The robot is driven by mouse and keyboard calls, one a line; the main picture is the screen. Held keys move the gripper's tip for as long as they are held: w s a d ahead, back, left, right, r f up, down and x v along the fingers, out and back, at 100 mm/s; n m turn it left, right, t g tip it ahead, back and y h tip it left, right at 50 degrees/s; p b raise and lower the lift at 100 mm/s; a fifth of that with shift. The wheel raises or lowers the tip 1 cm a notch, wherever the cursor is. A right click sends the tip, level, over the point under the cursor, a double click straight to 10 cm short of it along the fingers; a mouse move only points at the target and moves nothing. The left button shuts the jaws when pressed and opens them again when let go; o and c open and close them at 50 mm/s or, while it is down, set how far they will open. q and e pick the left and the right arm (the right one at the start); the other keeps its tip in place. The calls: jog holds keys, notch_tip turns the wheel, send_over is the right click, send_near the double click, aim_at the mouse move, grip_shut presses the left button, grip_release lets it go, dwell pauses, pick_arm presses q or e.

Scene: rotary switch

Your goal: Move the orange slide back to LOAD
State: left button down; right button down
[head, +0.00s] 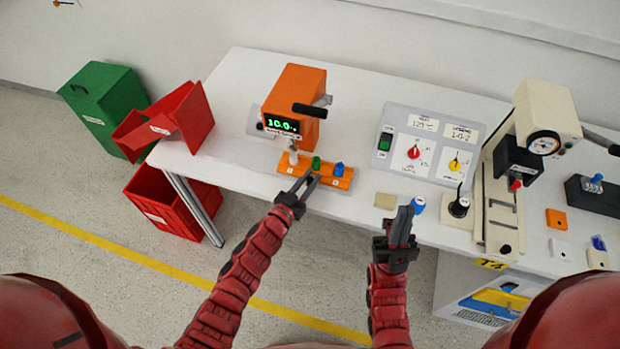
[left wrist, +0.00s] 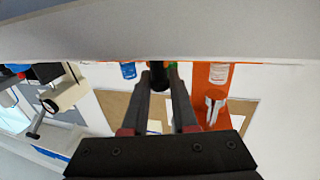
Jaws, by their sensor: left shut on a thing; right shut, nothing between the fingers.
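The orange slide (head: 347,183) lies along the front of the orange machine (head: 298,88) on the white table. It carries a white peg (head: 293,156), a green peg (head: 316,163) and a blue peg (head: 339,170). Its small labels are too small to read, and I cannot make out a LOAD mark. My left gripper (head: 309,181) is at the slide's front edge, just in front of the green peg. In the left wrist view its fingers are shut on a dark knob (left wrist: 158,74), which the fingers partly hide. My right gripper (head: 402,217) is shut and empty, farther right near the table's front edge.
A control panel (head: 446,143) with a green switch and red and yellow knobs stands to the right. A blue-topped part (head: 418,204) is close beside my right gripper. A cream press (head: 545,120) stands farther right. Red bins (head: 160,205) are at the left.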

dwell(0.8)
pick_arm(q)
jog(key=shift+w+a, duration=0.25)
jog(key=shift+a, duration=0.35)
jog(key=w+a, duration=0.1)
jog(key=a, duration=0.2)
jog(key=w+a, duration=0.1)
jog(key=a, duration=0.3)
jog(key=w+a+p, duration=0.1)
jog(key=a, duration=0.3)
jog(key=shift+w, duration=0.35)
jog(key=w+a+b, duration=0.1)
jog(key=a, duration=0.2)
jog(key=w+a+b, duration=0.1)
jog(key=a, duration=0.2)
jog(key=w+a+b, duration=0.1)
jog(key=a, duration=0.2)
jog(key=shift+a+b, duration=0.15)
jog(key=shift+b, duration=0.2)
jog(key=shift+a, duration=0.1)
jog(key=shift+a+r, duration=0.1)
jog(key=c, duration=1.1)
grip_release()
jog(key=o, duration=0.4)
